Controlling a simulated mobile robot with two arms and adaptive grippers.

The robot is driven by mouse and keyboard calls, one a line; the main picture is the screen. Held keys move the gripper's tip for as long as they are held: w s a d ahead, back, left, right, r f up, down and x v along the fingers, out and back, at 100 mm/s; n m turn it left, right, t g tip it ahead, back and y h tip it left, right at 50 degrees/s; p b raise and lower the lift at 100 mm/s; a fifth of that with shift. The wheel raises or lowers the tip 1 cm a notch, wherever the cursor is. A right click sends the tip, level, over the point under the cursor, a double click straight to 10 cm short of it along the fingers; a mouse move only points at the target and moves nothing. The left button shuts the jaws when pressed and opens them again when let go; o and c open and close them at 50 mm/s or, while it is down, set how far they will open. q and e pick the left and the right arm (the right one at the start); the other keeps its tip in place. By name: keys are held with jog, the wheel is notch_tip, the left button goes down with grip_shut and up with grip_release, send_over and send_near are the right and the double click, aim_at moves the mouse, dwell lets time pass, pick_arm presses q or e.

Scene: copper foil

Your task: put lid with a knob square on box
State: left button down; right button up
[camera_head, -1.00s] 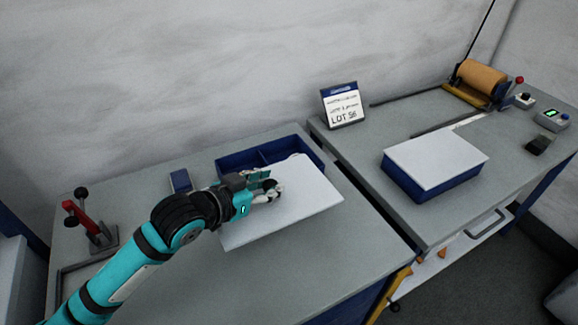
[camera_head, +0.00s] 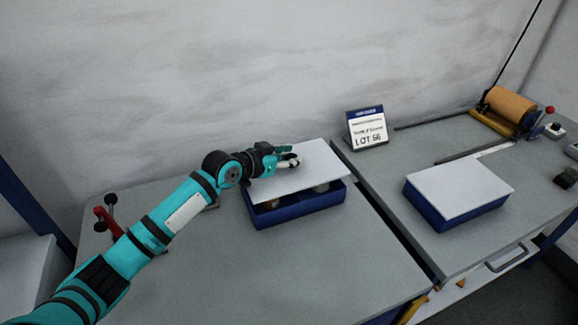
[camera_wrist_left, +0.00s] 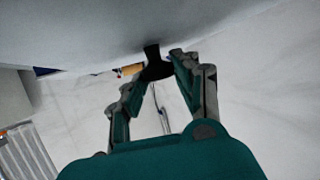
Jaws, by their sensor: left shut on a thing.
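The lid (camera_head: 315,165) is a flat pale grey-white panel in the head view, held above the open blue box (camera_head: 299,214). It covers the back and middle of the box, and the front part of the interior shows below it. My left gripper (camera_head: 289,161) is over the lid's left-middle part and shut on its knob. In the left wrist view the dark knob (camera_wrist_left: 155,62) sits between the fingertips, and the lid's pale surface (camera_wrist_left: 90,28) fills the upper left. Whether the lid touches the box rim is unclear. My right gripper is not in view.
A second blue box (camera_head: 442,215) with a white lid (camera_head: 460,188) stands on the right table. A LOT 56 sign (camera_head: 367,128) stands behind. A red-handled tool (camera_head: 106,222) is at the left. The front of the left table is clear.

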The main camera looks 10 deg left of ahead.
aim_at(286, 170)
pick_arm(q)
notch_tip(286, 170, down, 3)
jog(key=shift+s+f+p, duration=0.1)
jog(key=shift+p, duration=0.2)
jog(key=shift+f+b, duration=0.55)
jog(key=shift+f, duration=0.05)
jog(key=c, duration=1)
grip_release()
jog(key=shift+o, duration=0.2)
